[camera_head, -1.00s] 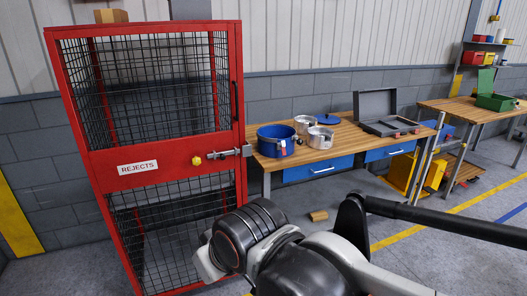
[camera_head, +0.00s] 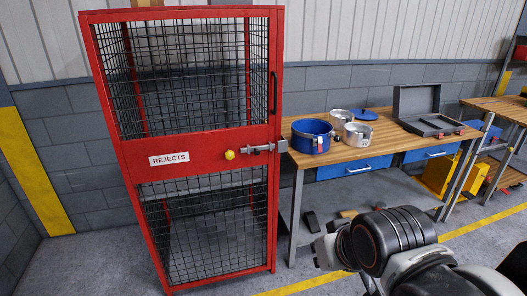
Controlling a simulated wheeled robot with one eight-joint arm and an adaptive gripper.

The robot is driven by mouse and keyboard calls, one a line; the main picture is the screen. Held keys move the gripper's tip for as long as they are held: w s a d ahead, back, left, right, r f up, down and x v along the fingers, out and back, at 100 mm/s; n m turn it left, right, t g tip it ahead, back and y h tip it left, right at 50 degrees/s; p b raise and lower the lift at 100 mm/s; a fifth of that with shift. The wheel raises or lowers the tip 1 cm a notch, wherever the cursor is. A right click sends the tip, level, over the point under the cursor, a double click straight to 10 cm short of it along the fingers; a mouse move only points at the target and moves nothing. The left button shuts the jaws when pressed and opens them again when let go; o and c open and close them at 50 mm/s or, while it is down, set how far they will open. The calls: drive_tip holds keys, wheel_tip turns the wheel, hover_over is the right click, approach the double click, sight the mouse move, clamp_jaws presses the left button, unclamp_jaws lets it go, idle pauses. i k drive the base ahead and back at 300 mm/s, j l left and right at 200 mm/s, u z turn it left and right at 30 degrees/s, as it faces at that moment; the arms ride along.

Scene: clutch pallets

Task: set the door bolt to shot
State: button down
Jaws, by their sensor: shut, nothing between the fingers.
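The door bolt (camera_head: 260,149) is a small grey metal bolt across the right part of the red cage door's middle rail. Its yellow knob (camera_head: 230,154) is at the left end. A grey bracket (camera_head: 282,146) sits at the cage's right edge; whether the bar enters it is too small to tell. The red cage door (camera_head: 200,142) stands upright and looks closed, with a REJECTS label (camera_head: 169,159). My gripper (camera_head: 323,247) is low at the right, in front of the bench and well apart from the bolt. It is shut and empty; its fingertips are hard to make out.
A wooden workbench (camera_head: 375,154) stands right of the cage, close to the bolt side. It holds a blue pot (camera_head: 311,137), metal pots and an open grey case (camera_head: 430,127). Floor in front of the cage is clear. A small block (camera_head: 348,213) lies under the bench.

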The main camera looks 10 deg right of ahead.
sight(256, 149)
drive_tip(key=i+z, duration=0.2)
drive_tip(key=i, duration=0.25)
drive_tip(key=i+j+z, duration=0.2)
drive_tip(key=i, duration=0.25)
